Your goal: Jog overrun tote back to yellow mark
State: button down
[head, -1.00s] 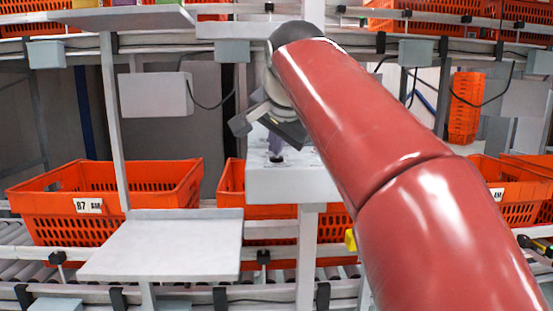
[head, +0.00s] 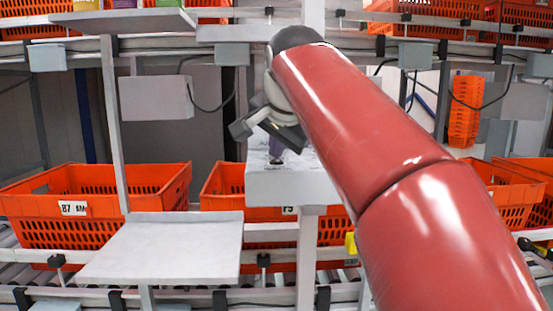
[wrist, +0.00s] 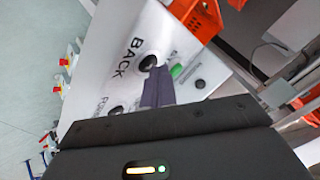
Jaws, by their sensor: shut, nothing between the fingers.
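A control panel (head: 290,188) stands in front of the conveyor; in the wrist view its white face (wrist: 110,75) carries the words BACK and, partly hidden, FORW. My gripper (wrist: 150,68) is shut and empty, its dark fingertips at the black button beside BACK, seemingly touching it. Another black button (wrist: 117,109) sits near FORW. A green light (wrist: 178,70) shows beside the fingers. An orange tote (head: 225,190) stands on the rollers behind the panel, partly hidden by it. A yellow piece (head: 350,242) shows at the conveyor's edge beside my arm; I cannot tell whether it is the mark.
Another orange tote (head: 120,205), labelled B7, stands at the left, and more totes (head: 505,190) at the right behind my arm. A grey shelf plate (head: 165,245) on a post stands left of the panel. Totes also fill the upper conveyor (head: 450,15).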

aim_at(277, 163)
jog(key=shift+r+p, duration=0.5)
jog(key=shift+r, duration=0.25)
notch_tip(277, 163, up, 5)
jog(key=p, duration=0.5)
dwell(0.3)
